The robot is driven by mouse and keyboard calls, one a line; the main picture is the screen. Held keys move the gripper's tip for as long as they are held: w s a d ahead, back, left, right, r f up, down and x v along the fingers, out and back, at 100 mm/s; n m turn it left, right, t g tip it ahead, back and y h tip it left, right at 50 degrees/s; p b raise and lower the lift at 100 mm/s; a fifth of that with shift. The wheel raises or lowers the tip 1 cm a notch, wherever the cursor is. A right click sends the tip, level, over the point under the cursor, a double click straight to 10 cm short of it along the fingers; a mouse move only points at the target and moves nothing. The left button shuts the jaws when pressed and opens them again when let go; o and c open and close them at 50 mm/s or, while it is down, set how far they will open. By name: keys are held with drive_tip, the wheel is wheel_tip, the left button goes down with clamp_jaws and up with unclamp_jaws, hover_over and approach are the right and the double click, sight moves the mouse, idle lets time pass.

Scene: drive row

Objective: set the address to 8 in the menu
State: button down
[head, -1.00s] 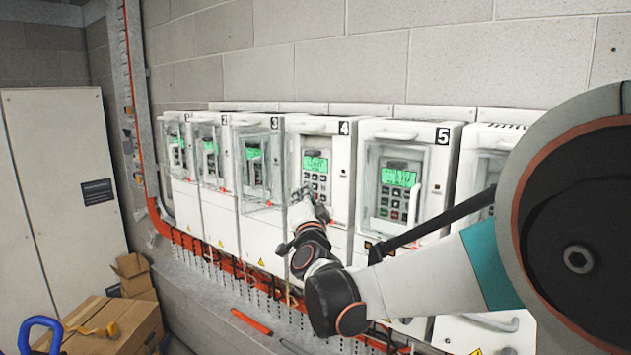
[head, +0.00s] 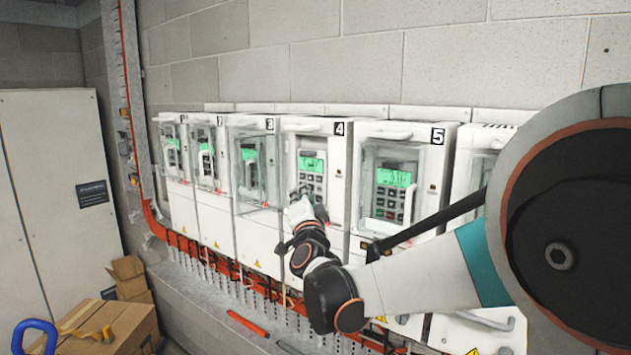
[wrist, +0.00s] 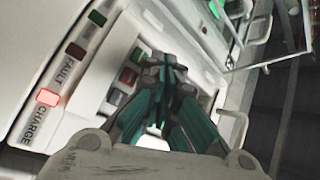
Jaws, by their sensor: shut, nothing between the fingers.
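Drive 4 (head: 336,170) is a white cabinet in the middle of the row in the head view. Its green screen (head: 312,164) is lit, but the text is too small to read. The keypad (head: 313,185) lies below the screen, and its lower keys are partly hidden by my gripper. My gripper (head: 303,192) is shut and empty at the lower keypad. In the wrist view my gripper (wrist: 165,62) has its fingertips together beside a red key (wrist: 128,77) and a dark green key (wrist: 136,55). I cannot tell whether the tips touch a key.
Drive 5 (head: 432,185) stands to the right behind a clear cover, and drive 3 (head: 270,200) to the left. A lit red CHARGE lamp (wrist: 47,97) shows in the wrist view. Orange cable trunking runs below the drives. A cardboard box (head: 125,330) sits at lower left.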

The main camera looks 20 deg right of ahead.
drive_tip(key=shift+w+d, duration=0.1)
idle(0.6)
drive_tip(key=shift+s+a, duration=0.55)
drive_tip(key=shift+a, duration=0.1)
drive_tip(key=shift+w+d, duration=0.1)
drive_tip(key=shift+d, duration=0.05)
drive_tip(key=shift+w+d+b, duration=0.25)
drive_tip(key=shift+b, duration=0.05)
drive_tip(key=shift+w+d, duration=0.2)
drive_tip(key=shift+d, duration=0.05)
idle(1.0)
drive_tip(key=shift+s+a, duration=0.5)
drive_tip(key=shift+a, duration=0.1)
